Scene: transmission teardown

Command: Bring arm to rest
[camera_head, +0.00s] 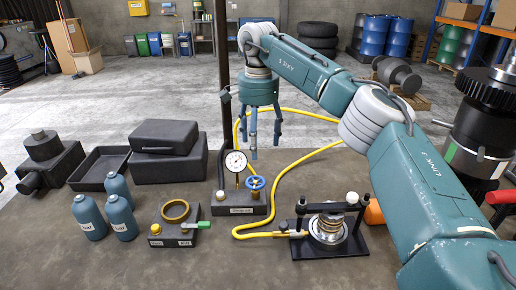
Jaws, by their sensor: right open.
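My right arm (308,75) is teal and grey. It reaches in from the right side, rises over the bench and bends down at its far end. My right gripper (264,147) hangs there with its fingers pointing down, spread apart and empty. It is above the far part of the bench, behind the dial gauge (236,161) and the blue handwheel (255,183) in the picture. A yellow hose (283,170) runs close by it; I cannot tell how far apart they are. My left gripper does not show.
The dark bench (192,265) holds several teal bottles (121,217), a block with a brass ring (175,211), black cases (165,137), an open tray (99,168) and a spring fixture (328,228). A large dark geared assembly (484,125) stands at right. The bench's front middle is clear.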

